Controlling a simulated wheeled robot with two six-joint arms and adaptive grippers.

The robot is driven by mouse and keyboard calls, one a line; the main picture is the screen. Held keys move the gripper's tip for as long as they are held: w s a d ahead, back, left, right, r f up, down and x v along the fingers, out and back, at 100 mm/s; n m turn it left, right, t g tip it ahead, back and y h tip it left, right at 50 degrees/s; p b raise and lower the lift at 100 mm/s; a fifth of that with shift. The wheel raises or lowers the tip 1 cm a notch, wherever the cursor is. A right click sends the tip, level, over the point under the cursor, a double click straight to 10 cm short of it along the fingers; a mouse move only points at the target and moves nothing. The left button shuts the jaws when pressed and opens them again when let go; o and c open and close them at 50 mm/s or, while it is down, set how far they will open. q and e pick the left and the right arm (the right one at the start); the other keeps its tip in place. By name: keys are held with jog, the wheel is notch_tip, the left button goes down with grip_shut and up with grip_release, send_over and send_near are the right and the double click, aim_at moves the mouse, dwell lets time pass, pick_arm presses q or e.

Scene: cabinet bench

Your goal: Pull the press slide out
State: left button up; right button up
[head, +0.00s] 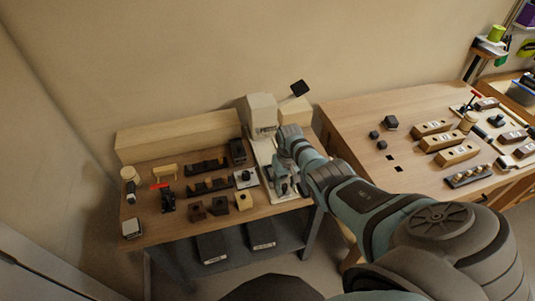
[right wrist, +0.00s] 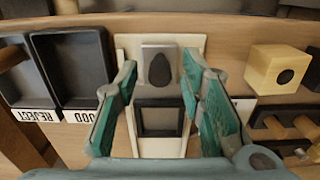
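The press (head: 262,115) stands at the right back of the left bench, with a pale head and a pale base plate running toward the front. The press slide (right wrist: 160,145) shows in the right wrist view as a pale strip with a dark square frame on it. A grey block with a black, rounded knob (right wrist: 160,70) stands at its front end. My right gripper (right wrist: 162,72) is open, with its green-padded fingers on either side of the slide and knob. I see no clear contact. In the head view my right gripper (head: 284,186) hides most of the slide. My left gripper is not in view.
Two dark bins, labelled REJECT (right wrist: 28,70) and GOOD (right wrist: 75,65), sit below the bench's front edge. A wooden block with a dark hole (right wrist: 278,70) is close beside the slide. Black racks (head: 208,186) and small parts crowd the bench to the left. A second bench (head: 350,115) is at right.

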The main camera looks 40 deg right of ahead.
jog(key=shift+r, duration=3.45)
